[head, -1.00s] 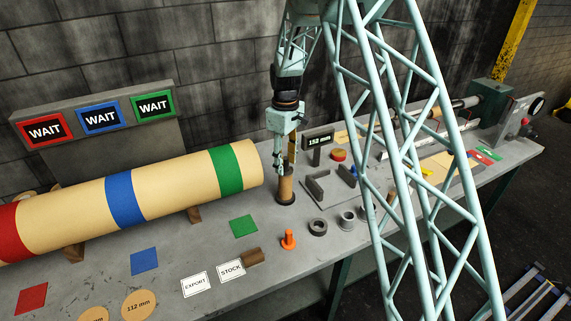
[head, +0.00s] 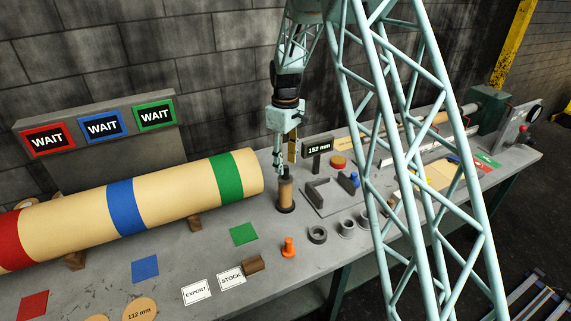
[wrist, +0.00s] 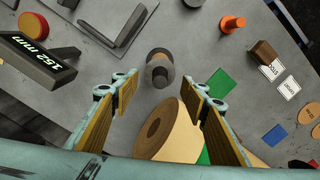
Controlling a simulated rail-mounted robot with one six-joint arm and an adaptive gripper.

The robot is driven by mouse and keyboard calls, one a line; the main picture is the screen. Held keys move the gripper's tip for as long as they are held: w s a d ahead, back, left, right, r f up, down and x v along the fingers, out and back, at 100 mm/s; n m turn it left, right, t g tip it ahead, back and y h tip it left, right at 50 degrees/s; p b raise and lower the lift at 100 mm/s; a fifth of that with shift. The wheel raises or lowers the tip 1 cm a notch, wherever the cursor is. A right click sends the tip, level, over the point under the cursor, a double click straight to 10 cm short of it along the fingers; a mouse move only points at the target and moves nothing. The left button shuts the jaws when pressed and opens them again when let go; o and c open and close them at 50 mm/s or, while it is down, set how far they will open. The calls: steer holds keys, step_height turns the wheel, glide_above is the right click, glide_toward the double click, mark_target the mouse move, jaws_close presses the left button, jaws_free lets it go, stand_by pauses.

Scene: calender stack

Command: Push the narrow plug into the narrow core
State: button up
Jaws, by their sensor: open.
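The narrow core, a tan tube (head: 286,192), stands upright on the bench with a dark ring at its foot. It also shows in the wrist view (wrist: 157,69), with a dark grey piece at its other end. That piece may be the narrow plug, but I cannot tell how deep it sits. My gripper (head: 280,170) points down just above the core's upper end. In the wrist view its jaws (wrist: 160,102) are apart with nothing between them, and the core shows beyond the gap.
A large striped roll (head: 125,205) lies left of the core. An orange flanged piece (head: 288,247) and grey rings (head: 317,235) stand in front. A grey bracket (head: 317,192) and a 152 mm sign (head: 318,148) stand to the right.

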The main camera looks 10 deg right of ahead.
steer(key=shift+r+p, duration=0.3)
steer(key=shift+r, duration=0.55)
steer(key=shift+s+r, duration=0.25)
steer(key=shift+r, duration=0.3)
steer(key=s+r+m+t+b, duration=0.2)
steer(key=s+r+m+b, duration=0.35)
steer(key=s+r, duration=1.65)
steer(key=s+f+m+t+b, duration=0.1)
steer(key=s+b, duration=0.3)
steer(key=s, duration=1.3)
steer(key=s+f+m+t+b, duration=0.1)
steer(key=s+f+b, duration=0.3)
steer(key=s, duration=1.4)
steer(key=shift+s+m+b, duration=0.2)
steer(key=shift+m+b, duration=0.1)
steer(key=shift+m, duration=0.15)
